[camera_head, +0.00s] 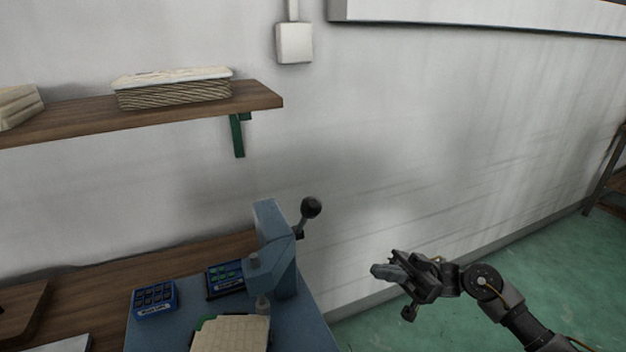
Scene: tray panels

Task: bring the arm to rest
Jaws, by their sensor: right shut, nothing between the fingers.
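My right gripper (393,272) is in the lower right of the head view, its arm coming in from the lower right corner. Its fingers are shut with nothing between them and point left. It appears in front of the wall and the green floor, to the right of the blue machine, with a gap in the picture between them. My left gripper is not in view.
A blue press-like machine (272,232) with a black ball-ended lever (310,208) stands at lower centre. Beside it are two blue boxes (153,299) (225,278) and a pale panel (232,334). A wooden shelf (262,95) holds a basket (172,92). Green floor (560,255) is clear at right.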

